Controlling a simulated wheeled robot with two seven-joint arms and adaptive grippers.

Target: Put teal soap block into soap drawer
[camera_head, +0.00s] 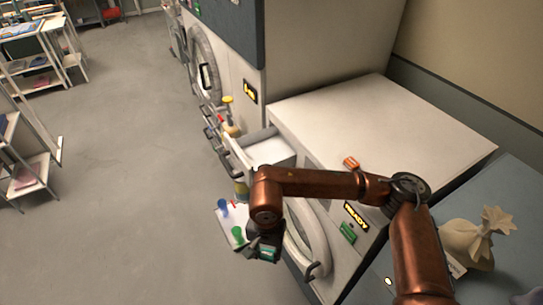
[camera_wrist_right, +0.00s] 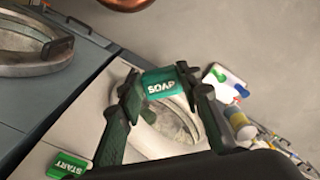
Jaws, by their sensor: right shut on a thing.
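The teal soap block (camera_head: 267,253) is in my right gripper (camera_head: 262,246), low in front of the near washing machine. In the right wrist view the block (camera_wrist_right: 163,82), marked SOAP, sits between the two dark green fingers of the gripper (camera_wrist_right: 162,88), which are shut on it. What looks like the soap drawer (camera_head: 270,152) is pulled out, a white open-topped box at the machine's upper left front. The block is below the drawer and apart from it. My arm hides part of the machine front. My left gripper is not in view.
The round machine door (camera_head: 318,232) is behind the gripper, with a green button (camera_head: 348,233) to its right. A small white shelf (camera_head: 226,232) with coloured items is just left of the gripper. Bottles (camera_head: 229,118) stand beyond the drawer.

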